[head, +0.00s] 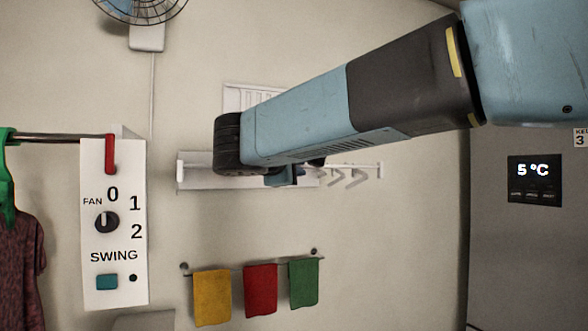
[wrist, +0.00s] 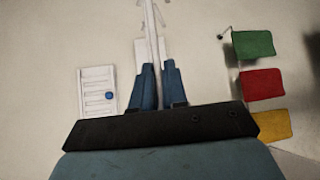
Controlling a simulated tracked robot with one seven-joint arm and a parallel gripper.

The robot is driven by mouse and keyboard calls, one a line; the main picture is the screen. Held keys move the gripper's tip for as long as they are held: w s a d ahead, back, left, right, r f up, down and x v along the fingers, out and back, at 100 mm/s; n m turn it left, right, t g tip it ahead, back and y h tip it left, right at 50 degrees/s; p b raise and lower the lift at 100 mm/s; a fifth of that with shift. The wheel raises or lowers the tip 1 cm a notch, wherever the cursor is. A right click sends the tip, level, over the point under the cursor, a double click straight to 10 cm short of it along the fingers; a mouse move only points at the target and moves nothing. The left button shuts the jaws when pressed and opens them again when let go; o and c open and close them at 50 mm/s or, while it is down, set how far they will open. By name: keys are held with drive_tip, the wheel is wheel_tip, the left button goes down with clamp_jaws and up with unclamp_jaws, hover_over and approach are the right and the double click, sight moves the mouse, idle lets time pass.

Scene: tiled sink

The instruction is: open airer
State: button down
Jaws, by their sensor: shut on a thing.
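The airer (head: 194,177) is a white rack on the wall in the middle of the head view, with a long rail and several short angled arms at its right. My arm covers its middle part. My gripper (head: 287,177) is at the airer's front, its fingers partly hidden by my arm. In the wrist view, my gripper (wrist: 159,75) has its two blue fingers on either side of a thin white bar of the airer (wrist: 152,22), shut on it. How far the airer stands out from the wall is hard to tell.
A white slatted panel (wrist: 97,92) with a blue knob is close by on the wall. Yellow (head: 212,297), red (head: 260,291) and green (head: 304,283) cloths hang below. A fan control panel (head: 113,225) is at left, a fridge-like unit (head: 528,240) at right.

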drive_tip(key=shift+s+d+f, duration=0.1)
drive_tip(key=shift+s+d, duration=0.05)
drive_tip(key=shift+s, duration=0.6)
drive_tip(key=shift+s+d+f, duration=0.1)
drive_tip(key=shift+s, duration=0.6)
drive_tip(key=c, duration=1.4)
unclamp_jaws()
drive_tip(key=shift+a, duration=0.1)
drive_tip(key=shift+o, duration=0.5)
drive_tip(key=shift+r, duration=0.1)
drive_tip(key=v, duration=1.3)
drive_tip(key=shift+s, duration=0.4)
